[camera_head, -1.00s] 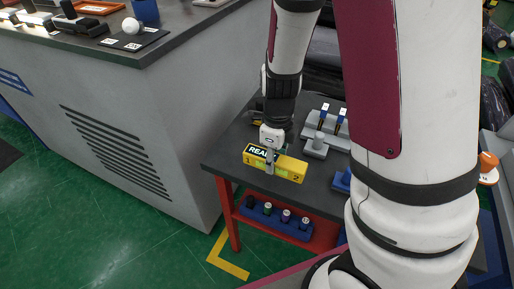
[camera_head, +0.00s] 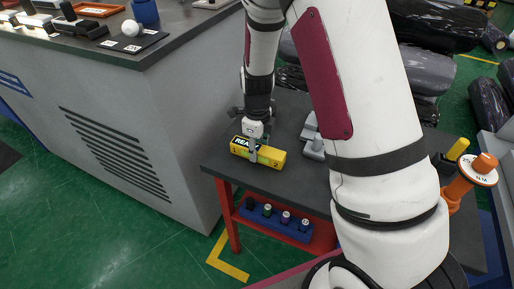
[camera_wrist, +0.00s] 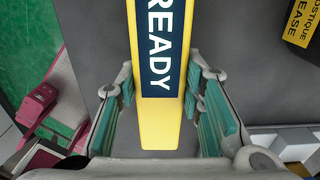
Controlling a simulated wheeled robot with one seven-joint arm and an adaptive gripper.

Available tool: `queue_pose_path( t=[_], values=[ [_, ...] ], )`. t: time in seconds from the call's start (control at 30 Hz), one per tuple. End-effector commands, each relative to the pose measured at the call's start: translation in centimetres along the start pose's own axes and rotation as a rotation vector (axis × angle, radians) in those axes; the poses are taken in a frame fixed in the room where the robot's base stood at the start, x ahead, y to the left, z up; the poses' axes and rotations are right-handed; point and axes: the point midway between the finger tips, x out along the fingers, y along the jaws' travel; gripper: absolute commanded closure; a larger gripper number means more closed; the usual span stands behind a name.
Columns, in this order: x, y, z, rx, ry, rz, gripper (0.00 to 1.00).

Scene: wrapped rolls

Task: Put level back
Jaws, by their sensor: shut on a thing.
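The level is a yellow bar (camera_head: 271,157) with a dark READY label, over the left part of the dark table top (camera_head: 300,185). My gripper (camera_head: 253,151) is shut on the level from above, near its middle. In the wrist view, the level (camera_wrist: 159,132) runs between the two green-padded fingers of my gripper (camera_wrist: 165,92), its near end pointing at the camera. I cannot tell whether the level touches the table or hangs just above it.
A blue rack (camera_head: 275,221) with several small cylinders sits on the red lower shelf. A grey holder (camera_head: 313,148) stands right of the level. A grey cabinet (camera_head: 130,130) is close on the left. An orange-topped piece (camera_head: 484,163) stands at right. Dark wrapped rolls (camera_head: 415,70) lie behind.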

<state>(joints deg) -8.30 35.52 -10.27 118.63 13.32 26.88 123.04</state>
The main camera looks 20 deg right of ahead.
Motion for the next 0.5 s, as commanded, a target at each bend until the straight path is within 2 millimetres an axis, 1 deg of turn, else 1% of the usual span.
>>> queue_pose_path(
  t=[0.13, 0.27, 0.3, 0.37, 0.5],
  values=[
    [-0.06, -0.01, 0.03, 0.000, -0.001, -0.001, 1.00],
    [0.29, -0.01, 0.04, 0.000, 0.000, 0.000, 1.00],
    [0.29, 0.01, 0.01, 0.000, 0.000, 0.000, 0.59],
    [0.27, 0.02, 0.01, -0.001, 0.000, 0.000, 0.45],
    [0.25, 0.03, 0.01, -0.001, 0.000, 0.000, 0.45]
  ],
)
